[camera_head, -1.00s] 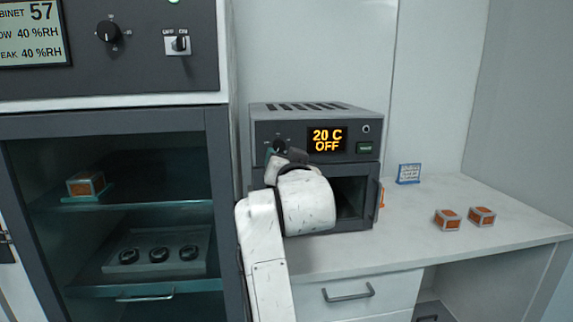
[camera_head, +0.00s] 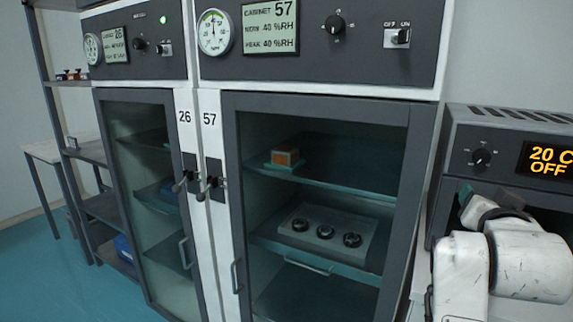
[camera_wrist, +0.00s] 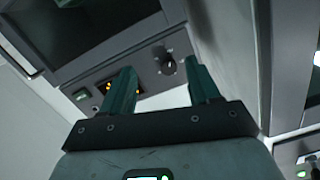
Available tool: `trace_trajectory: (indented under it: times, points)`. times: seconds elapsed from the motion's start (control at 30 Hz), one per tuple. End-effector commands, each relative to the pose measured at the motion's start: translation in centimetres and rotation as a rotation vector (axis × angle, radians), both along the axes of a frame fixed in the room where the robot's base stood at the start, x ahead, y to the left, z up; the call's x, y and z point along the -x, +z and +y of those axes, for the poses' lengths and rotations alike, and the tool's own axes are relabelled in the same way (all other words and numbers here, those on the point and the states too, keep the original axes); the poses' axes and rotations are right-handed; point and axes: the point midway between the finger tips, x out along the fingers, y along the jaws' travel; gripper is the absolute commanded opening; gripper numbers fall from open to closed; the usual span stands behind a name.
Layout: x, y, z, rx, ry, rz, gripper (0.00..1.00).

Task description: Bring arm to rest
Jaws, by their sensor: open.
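My gripper (camera_wrist: 162,92) shows in the wrist view with its two green fingers spread apart and nothing between them. Beyond the fingers is the front panel of the small oven, with a dark knob (camera_wrist: 168,64) and a lit display. In the head view my white arm is at the lower right, in front of the oven (camera_head: 467,132), whose display reads 20 C OFF. The fingertips are mostly hidden there behind my arm.
Cabinet 57 (camera_head: 415,150) stands left of the oven, its glass door shut. Inside are an orange block (camera_head: 287,156) and a tray (camera_head: 345,222) with three dark round pieces. Cabinet 26 (camera_head: 107,130) is further left, beside an open shelf rack (camera_head: 60,150). Teal floor (camera_head: 60,270) is clear at lower left.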

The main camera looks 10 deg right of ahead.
Motion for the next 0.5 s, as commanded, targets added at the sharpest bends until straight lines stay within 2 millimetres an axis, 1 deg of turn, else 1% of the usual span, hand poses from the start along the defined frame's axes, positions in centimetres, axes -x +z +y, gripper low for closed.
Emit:
trace_trajectory:
  times: [0.03,0.07,0.1,0.17,0.2,0.27,0.3,0.37,0.4,0.47,0.5]
  points:
    - [0.6,-2.5,0.3,0.0,0.018,0.077,0.61]
    - [1.0,-4.1,0.6,0.001,0.032,0.122,0.61]
    - [1.6,-6.4,1.1,0.0,0.053,0.189,0.61]
    - [2.9,-9.9,1.7,-0.004,0.087,0.291,0.61]
    - [3.9,-12.1,2.2,-0.008,0.11,0.358,0.61]
    - [5.7,-15.4,2.9,-0.014,0.146,0.458,0.61]
    - [7.0,-17.5,3.5,-0.019,0.172,0.524,0.61]
    - [9.3,-20.5,4.4,-0.03,0.212,0.627,0.61]
    - [10.9,-22.4,4.9,-0.037,0.239,0.693,0.61]
    - [13.6,-25.1,5.9,-0.05,0.283,0.792,0.61]
    - [15.6,-26.8,6.5,-0.061,0.313,0.857,0.61]
